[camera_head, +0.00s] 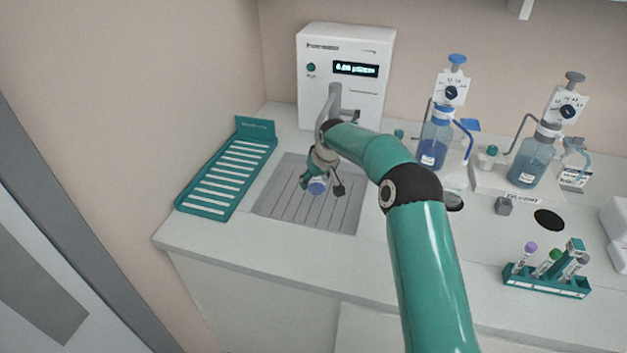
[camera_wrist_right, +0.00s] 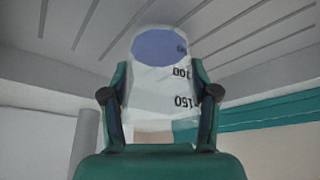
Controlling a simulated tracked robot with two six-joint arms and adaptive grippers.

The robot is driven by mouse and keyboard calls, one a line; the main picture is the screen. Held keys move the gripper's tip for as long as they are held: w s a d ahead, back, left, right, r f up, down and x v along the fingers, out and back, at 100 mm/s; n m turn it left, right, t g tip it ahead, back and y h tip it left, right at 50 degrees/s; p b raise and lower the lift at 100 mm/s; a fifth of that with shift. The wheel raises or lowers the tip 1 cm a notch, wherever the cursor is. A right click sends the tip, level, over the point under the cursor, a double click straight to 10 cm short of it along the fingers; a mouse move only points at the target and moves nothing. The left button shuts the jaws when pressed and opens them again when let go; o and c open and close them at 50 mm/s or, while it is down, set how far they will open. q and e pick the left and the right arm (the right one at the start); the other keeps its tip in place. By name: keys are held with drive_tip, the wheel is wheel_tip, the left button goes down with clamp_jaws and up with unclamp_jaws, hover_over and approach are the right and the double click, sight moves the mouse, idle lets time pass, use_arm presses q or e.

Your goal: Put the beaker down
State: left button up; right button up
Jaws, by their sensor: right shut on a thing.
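The beaker (camera_head: 317,187) is a small clear vessel with a blue patch, mostly hidden by my right gripper (camera_head: 322,183) in the head view. In the wrist view the beaker (camera_wrist_right: 158,80) sits between the two fingers of my right gripper (camera_wrist_right: 160,97), which is shut on it. Its scale marks 100 and 150 read upside down there. The beaker is over the grey slotted drain plate (camera_head: 285,207), in front of the white dispenser. I cannot tell whether its base touches the plate. My left gripper is not in view.
A white dispenser (camera_head: 345,52) with a lit display stands behind the plate. A teal slotted rack (camera_head: 205,208) lies left of it. Bottle-top dispensers (camera_head: 436,141) and a teal tube rack (camera_head: 547,286) are at the right. The front left of the counter (camera_head: 260,265) is clear.

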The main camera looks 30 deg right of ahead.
drive_tip(key=shift+f, duration=0.55)
drive_tip(key=o, duration=1)
drive_tip(key=shift+o, duration=0.2)
drive_tip(key=shift+s+r, duration=0.1)
drive_tip(key=shift+s+r+b, duration=0.1)
drive_tip(key=shift+r+b, duration=0.2)
drive_tip(key=shift+s+r, duration=0.1)
drive_tip(key=shift+s, duration=0.2)
drive_tip(key=s+b, duration=0.1)
drive_tip(key=s, duration=0.2)
drive_tip(key=s+b, duration=0.2)
drive_tip(key=s, duration=0.1)
drive_tip(key=s+a+b, duration=0.1)
drive_tip(key=s, duration=0.3)
drive_tip(key=shift+s+a+b, duration=0.1)
drive_tip(key=shift+s+b, duration=0.2)
drive_tip(key=shift+s, duration=0.45)
